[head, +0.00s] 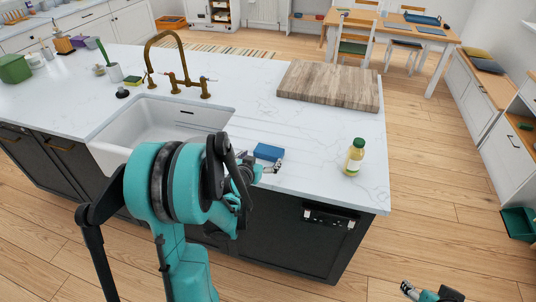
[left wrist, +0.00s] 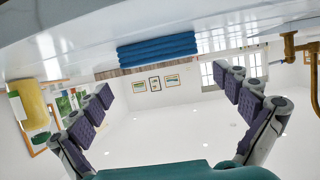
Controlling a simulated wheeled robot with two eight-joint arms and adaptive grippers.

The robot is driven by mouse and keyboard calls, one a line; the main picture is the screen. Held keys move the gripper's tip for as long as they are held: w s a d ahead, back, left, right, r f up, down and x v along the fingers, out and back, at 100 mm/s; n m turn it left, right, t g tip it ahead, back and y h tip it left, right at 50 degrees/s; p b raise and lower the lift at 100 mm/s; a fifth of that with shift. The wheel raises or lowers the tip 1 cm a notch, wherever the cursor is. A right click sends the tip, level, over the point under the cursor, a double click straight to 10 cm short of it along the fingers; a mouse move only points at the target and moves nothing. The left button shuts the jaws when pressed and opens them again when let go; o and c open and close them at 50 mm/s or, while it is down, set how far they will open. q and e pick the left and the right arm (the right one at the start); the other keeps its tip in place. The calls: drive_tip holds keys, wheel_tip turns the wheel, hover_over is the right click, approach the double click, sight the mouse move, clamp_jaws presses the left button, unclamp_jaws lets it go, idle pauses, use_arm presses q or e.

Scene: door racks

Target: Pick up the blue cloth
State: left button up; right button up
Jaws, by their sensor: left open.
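The blue cloth (head: 268,151) is folded into a small block. It lies on the white countertop (head: 330,150), right of the sink and near the front edge. In the left wrist view, which is upside down, the layered cloth (left wrist: 157,48) shows ahead, between the two spread fingers. My left gripper (head: 273,166) is open and empty, just in front of the cloth at counter height, apart from it. It also shows in the left wrist view (left wrist: 166,88). My right gripper (head: 408,290) is low at the bottom right, far from the cloth; its jaw state is unclear.
A green-capped bottle (head: 355,157) stands on the counter right of the cloth. A wooden board (head: 330,85) lies behind it. The white sink (head: 150,122) and brass faucet (head: 177,70) are to the left. The counter around the cloth is clear.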

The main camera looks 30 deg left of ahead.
sight(268, 152)
use_arm(q)
drive_tip(key=shift+x, duration=1.2)
drive_tip(key=b+x, duration=0.2)
drive_tip(key=x, duration=0.3)
drive_tip(key=shift+f, duration=0.2)
drive_tip(key=shift+d+r, duration=0.1)
drive_tip(key=shift+c, duration=1.3)
drive_tip(key=c, duration=0.5)
